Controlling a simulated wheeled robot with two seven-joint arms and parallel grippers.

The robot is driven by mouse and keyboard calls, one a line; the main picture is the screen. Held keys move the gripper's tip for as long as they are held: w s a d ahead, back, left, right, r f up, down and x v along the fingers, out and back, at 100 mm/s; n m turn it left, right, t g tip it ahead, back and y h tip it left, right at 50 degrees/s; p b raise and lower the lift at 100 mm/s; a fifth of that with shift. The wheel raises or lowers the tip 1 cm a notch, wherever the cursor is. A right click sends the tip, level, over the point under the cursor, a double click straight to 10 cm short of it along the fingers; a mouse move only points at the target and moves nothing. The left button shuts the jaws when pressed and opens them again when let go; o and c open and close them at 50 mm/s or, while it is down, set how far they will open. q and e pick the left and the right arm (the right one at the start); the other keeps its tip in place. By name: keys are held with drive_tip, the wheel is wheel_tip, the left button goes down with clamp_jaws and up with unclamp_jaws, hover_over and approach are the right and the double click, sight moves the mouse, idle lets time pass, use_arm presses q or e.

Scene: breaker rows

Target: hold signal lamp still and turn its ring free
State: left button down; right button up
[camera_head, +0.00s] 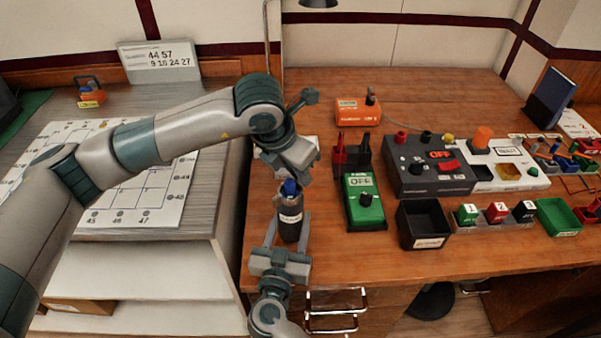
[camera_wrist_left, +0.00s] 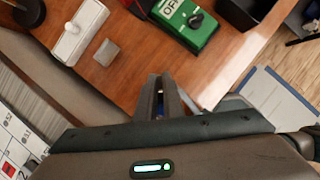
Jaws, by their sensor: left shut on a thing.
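The signal lamp (camera_head: 291,222) is a dark upright cylinder with a pale label, near the left front edge of the wooden table. Its blue top (camera_head: 289,188) shows just under my left gripper (camera_head: 290,181). My left gripper comes down from above and is shut at the lamp's top, on the ring; the ring itself is mostly hidden. In the left wrist view, the fingers (camera_wrist_left: 164,98) are close together with a bit of blue between them. My right gripper (camera_head: 289,220) comes from the front, with one finger on each side of the lamp's body, apparently touching it.
A green box marked OFF (camera_head: 364,205) stands just right of the lamp. Beyond are a black open bin (camera_head: 424,226), a dark switch panel (camera_head: 428,171) and an orange box (camera_head: 357,112).

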drive_tip(key=shift+r, duration=0.1)
use_arm(q)
drive_tip(key=c, duration=1.9)
unclamp_jaws()
drive_tip(key=shift+o, duration=0.2)
drive_tip(key=shift+r, duration=0.1)
drive_tip(key=v, duration=1.1)
drive_tip(key=shift+a+r, duration=0.2)
drive_tip(key=shift+r, duration=0.1)
use_arm(e)
drive_tip(key=o, duration=1.6)
use_arm(q)
drive_tip(key=shift+s, duration=0.1)
